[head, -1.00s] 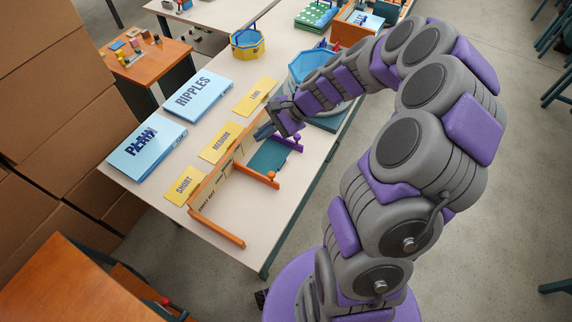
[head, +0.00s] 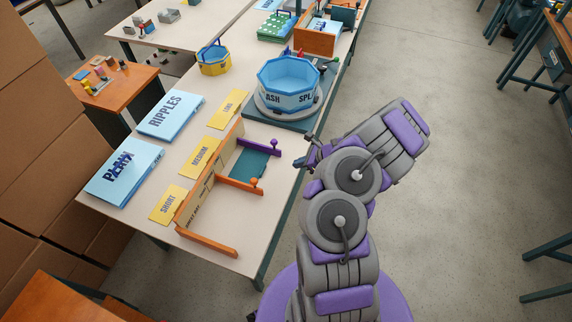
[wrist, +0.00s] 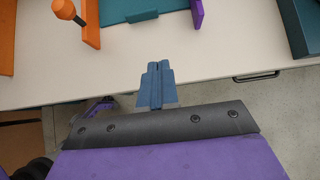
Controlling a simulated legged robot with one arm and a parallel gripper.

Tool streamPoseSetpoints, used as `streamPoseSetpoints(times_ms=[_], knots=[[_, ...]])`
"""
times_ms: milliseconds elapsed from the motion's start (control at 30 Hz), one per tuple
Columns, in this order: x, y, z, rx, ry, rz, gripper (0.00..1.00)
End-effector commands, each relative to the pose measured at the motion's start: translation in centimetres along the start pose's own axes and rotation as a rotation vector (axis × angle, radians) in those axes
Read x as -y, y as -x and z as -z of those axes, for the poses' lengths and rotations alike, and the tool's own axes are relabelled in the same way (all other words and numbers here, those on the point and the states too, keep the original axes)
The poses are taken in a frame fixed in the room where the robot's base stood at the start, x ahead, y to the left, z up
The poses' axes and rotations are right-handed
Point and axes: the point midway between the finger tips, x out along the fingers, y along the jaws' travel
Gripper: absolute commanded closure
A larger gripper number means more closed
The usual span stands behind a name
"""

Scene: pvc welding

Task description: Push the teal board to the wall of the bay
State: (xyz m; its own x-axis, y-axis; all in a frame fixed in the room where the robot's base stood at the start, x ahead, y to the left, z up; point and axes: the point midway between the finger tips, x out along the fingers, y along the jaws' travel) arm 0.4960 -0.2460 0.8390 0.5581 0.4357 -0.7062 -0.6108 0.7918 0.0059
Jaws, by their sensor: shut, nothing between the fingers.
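The teal board (head: 250,166) lies flat on the table in the bay between an orange divider (head: 240,185) and a purple divider (head: 258,145). I cannot tell whether it touches the bay's long back wall (head: 208,178). In the wrist view the near part of the teal board (wrist: 140,20) shows at the top, between the orange and purple pieces. My gripper (head: 300,163) is shut and empty, near the table's front edge, to the right of the board and apart from it. Its closed blue fingers (wrist: 158,66) point toward the table in the wrist view.
A blue octagonal tub (head: 289,85) stands on a teal base farther along the table. Yellow cards, including MEDIUM (head: 200,158), and blue boxes, including RIPPLES (head: 170,114), lie behind the bay. An orange knob (wrist: 64,9) stands left of the board. The open floor is on the right.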

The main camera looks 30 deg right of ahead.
Motion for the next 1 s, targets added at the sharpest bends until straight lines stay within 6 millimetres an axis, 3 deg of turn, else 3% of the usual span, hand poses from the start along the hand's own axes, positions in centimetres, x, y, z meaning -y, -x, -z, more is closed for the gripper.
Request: streamPoseSetpoints(times_ms=[567, 700, 1000], knots=[[-0.3, -9.7, 0.0, 0.001, 0.007, -0.005, 1.0], [-0.2, -10.9, -1.7, 0.002, 0.009, -0.004, 1.0], [-0.3, -11.9, -3.0, 0.0, 0.006, -0.002, 1.0]])
